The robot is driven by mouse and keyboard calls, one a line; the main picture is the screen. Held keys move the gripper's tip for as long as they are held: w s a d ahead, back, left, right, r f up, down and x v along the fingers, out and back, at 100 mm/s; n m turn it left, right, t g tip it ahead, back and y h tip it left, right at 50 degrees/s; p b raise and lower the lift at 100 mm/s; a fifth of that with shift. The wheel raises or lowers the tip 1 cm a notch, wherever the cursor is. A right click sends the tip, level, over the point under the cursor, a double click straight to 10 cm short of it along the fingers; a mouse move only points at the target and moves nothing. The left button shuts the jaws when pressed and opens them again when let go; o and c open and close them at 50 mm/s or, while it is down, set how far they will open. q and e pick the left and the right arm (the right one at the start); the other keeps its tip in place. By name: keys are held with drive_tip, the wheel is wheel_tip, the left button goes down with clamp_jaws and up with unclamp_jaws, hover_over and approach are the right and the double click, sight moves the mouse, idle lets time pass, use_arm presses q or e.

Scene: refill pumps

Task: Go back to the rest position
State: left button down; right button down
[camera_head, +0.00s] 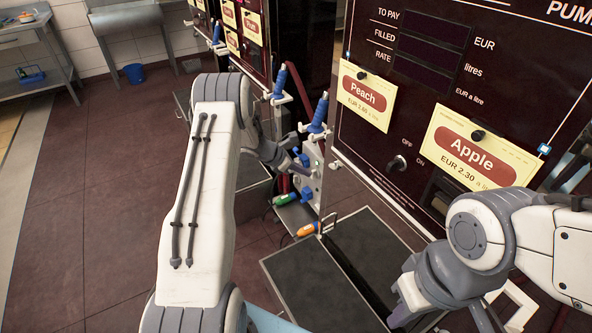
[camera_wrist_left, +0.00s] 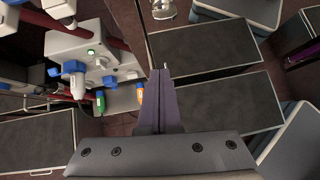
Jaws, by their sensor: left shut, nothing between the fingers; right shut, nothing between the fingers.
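My left gripper (camera_head: 301,164) is at the end of my white and grey left arm, in front of the pump row near the blue-handled nozzles. In the left wrist view its two fingers (camera_wrist_left: 161,80) are together with nothing between them. Below them are dark grey platforms. A white fitting block with blue knobs (camera_head: 308,180) is close by the left gripper in the head view; whether they touch I cannot tell. My right gripper (camera_head: 482,318) is at the bottom edge of the head view, below the Apple sign, partly cut off. It looks shut and empty.
The pump panel (camera_head: 420,100) carries a Peach sign (camera_head: 366,95) and an Apple sign (camera_head: 478,150). Blue nozzles (camera_head: 319,115) stand beside it. A green bottle (camera_head: 284,200) and an orange one (camera_head: 307,230) are low near the platform (camera_head: 310,290).

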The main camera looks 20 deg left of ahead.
use_arm(q)
drive_tip(key=shift+v, duration=1.65)
drive_tip(key=w+d+r+n+t+y+p, duration=0.2)
drive_tip(key=w+d+r+n+y+p, duration=0.1)
drive_tip(key=d+r+n, duration=0.9)
drive_tip(key=s+d+r+n+y+p, duration=0.2)
drive_tip(key=s+d+r+n, duration=0.3)
drive_tip(key=r, duration=0.4)
drive_tip(key=s+d+r+n+g+p, duration=0.1)
drive_tip(key=s+n, duration=0.5)
drive_tip(key=s, duration=0.7)
drive_tip(key=s+d+r+n+g+p, duration=0.1)
drive_tip(key=s+d+n+g, duration=0.3)
drive_tip(key=s, duration=0.9)
drive_tip(key=s+d+r+n+g+p, duration=0.2)
drive_tip(key=s+d+r+n+g, duration=0.1)
drive_tip(key=s+n, duration=0.7)
drive_tip(key=s, duration=0.2)
drive_tip(key=shift+s+g, duration=0.3)
drive_tip(key=shift+s, duration=0.1)
